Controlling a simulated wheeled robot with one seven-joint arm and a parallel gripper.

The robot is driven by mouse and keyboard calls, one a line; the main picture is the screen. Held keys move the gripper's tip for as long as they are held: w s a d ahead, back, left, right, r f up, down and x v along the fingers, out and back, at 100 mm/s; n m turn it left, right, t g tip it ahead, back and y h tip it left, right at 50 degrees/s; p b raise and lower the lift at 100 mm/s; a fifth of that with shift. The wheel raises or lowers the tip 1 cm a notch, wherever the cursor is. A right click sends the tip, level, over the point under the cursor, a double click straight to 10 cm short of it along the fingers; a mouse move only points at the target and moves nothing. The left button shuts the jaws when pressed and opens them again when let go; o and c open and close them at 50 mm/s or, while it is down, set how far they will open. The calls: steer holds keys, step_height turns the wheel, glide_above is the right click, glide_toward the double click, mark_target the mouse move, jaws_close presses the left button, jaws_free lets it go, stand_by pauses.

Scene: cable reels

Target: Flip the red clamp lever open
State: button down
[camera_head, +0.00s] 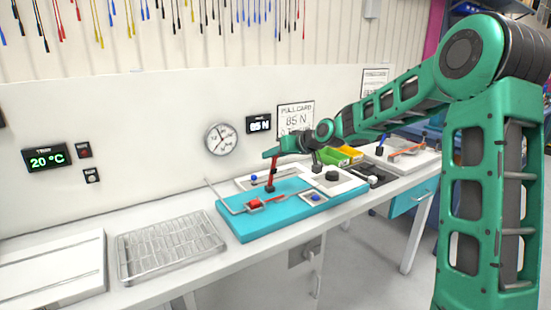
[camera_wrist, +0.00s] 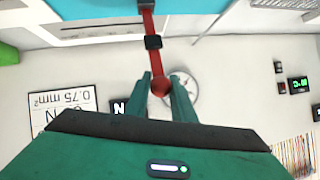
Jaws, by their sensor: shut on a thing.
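The red clamp lever (camera_head: 272,174) stands nearly upright, leaning slightly, above the turquoise board (camera_head: 240,226). Its top end meets my gripper (camera_head: 270,153). In the wrist view the lever (camera_wrist: 149,22) runs down from the top edge, with a black band partway along, to a round red knob (camera_wrist: 161,88). My gripper's two green fingers (camera_wrist: 162,80) are shut on the knob, one on each side. The lever's lower end is small in the head view, and its pivot is hard to make out.
A red block (camera_head: 254,203) with grey rods lies on the board, beside white plates with blue knobs. A wire rack (camera_head: 170,245) stands to the left on the white bench. Yellow and green bins (camera_head: 348,152) sit behind to the right. A wall clock (camera_head: 221,140) hangs behind.

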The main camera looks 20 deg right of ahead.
steer(key=shift+d+f, duration=0.1)
steer(key=shift+d, duration=0.3)
steer(key=c, duration=1.5)
jaws_free()
steer(key=shift+a, duration=0.15)
steer(key=v, duration=1)
steer(key=shift+s, duration=0.25)
